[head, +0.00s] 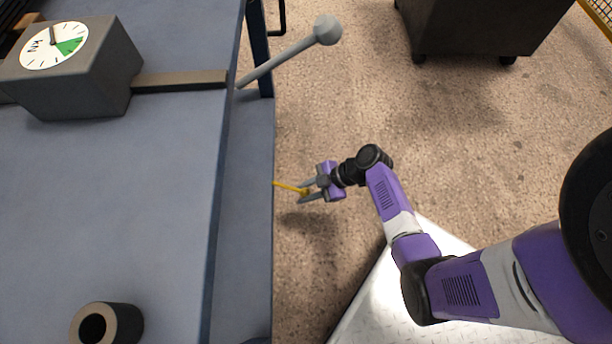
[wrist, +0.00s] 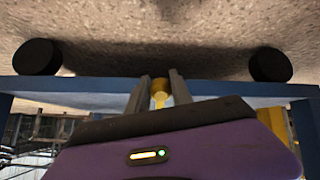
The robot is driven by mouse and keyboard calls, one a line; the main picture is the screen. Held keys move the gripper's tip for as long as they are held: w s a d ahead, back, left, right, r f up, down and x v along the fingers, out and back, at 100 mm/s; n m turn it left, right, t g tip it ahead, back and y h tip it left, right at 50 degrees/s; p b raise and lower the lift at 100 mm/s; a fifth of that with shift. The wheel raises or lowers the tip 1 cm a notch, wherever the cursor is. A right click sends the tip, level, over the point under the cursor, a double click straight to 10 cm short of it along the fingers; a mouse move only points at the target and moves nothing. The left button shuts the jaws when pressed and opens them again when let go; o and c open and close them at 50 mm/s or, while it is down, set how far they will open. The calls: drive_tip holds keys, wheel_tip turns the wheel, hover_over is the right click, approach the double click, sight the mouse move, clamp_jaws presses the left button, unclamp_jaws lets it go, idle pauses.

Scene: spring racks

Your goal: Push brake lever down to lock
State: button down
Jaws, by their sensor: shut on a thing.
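The brake lever, a thin yellow bar (head: 288,186), reaches out from under the right edge of the blue bench in the head view. My gripper (head: 306,190) is beside that edge, low over the floor, with its fingers shut around the lever's outer end. In the wrist view the yellow end (wrist: 160,92) sits between the two grey fingers (wrist: 161,88). The lever's inner end is hidden under the bench, and its exact tilt is hard to tell.
The blue bench (head: 110,215) carries a kN gauge box (head: 90,80) and a dark ring (head: 105,325). A grey ball-ended handle (head: 290,55) sticks out past its edge. A dark cabinet (head: 480,25) stands farther back. Black wheels (wrist: 38,57) show in the wrist view. Open floor lies right of the bench.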

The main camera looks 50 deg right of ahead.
drive_tip(key=c, duration=1.1)
unclamp_jaws()
drive_tip(key=shift+a+r, duration=0.1)
drive_tip(key=shift+a, duration=0.05)
drive_tip(key=shift+c, duration=0.2)
drive_tip(key=p+v, duration=0.3)
drive_tip(key=v, duration=0.4)
drive_tip(key=shift+s+d+r, duration=0.2)
drive_tip(key=shift+s, duration=0.05)
